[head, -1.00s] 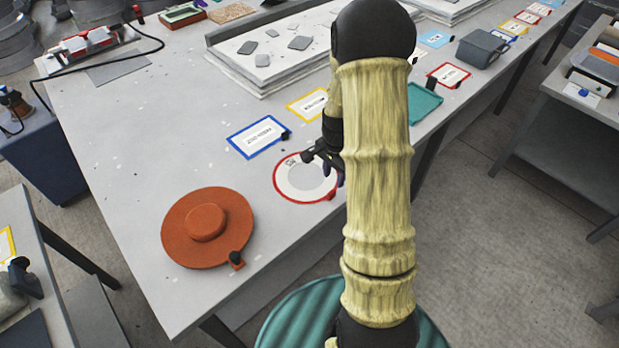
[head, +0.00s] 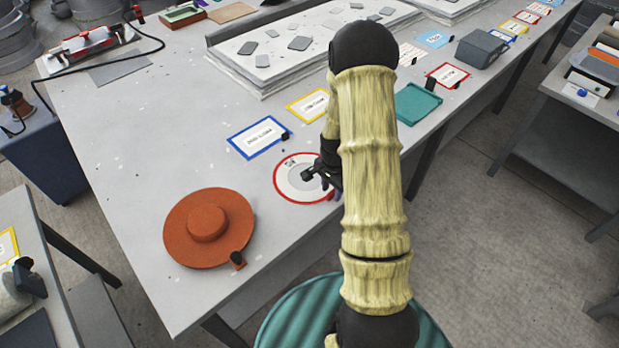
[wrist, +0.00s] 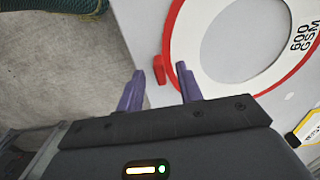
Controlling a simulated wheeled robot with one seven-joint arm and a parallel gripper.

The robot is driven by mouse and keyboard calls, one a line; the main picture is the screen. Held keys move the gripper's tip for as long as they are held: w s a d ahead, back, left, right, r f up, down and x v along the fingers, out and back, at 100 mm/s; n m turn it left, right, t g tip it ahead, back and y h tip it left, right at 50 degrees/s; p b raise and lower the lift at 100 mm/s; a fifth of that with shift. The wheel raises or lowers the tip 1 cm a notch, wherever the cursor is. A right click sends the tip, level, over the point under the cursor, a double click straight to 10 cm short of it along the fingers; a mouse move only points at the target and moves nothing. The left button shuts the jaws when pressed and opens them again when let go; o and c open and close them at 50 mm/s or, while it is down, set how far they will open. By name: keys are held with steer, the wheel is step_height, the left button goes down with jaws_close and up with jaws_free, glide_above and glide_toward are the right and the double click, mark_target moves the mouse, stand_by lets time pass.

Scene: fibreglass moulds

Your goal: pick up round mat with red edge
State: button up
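The round mat with red edge (head: 284,183) lies flat on the grey bench near its front edge. It has a white ring and a grey centre, and part of it is hidden by my gripper in the head view. In the wrist view the mat (wrist: 245,40) fills the upper right, with "600 GSM" printed on its ring. A small red tab (wrist: 159,69) shows beside its rim. My gripper (wrist: 160,72) is open, its purple fingers apart on either side of the tab. In the head view my gripper (head: 321,179) is over the mat's right side.
An orange-brown hat-shaped mould (head: 190,240) lies to the left. A blue-edged card (head: 257,138), a yellow-edged card (head: 308,105) and a teal tray (head: 417,103) lie behind. The bench's front edge drops to the floor close by.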

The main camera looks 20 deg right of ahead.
steer(key=shift+f, duration=0.2)
stand_by(0.4)
jaws_close()
steer(key=shift+r, duration=0.15)
step_height(320, 180, up, 10)
steer(key=b, duration=0.1)
stand_by(0.4)
stand_by(0.4)
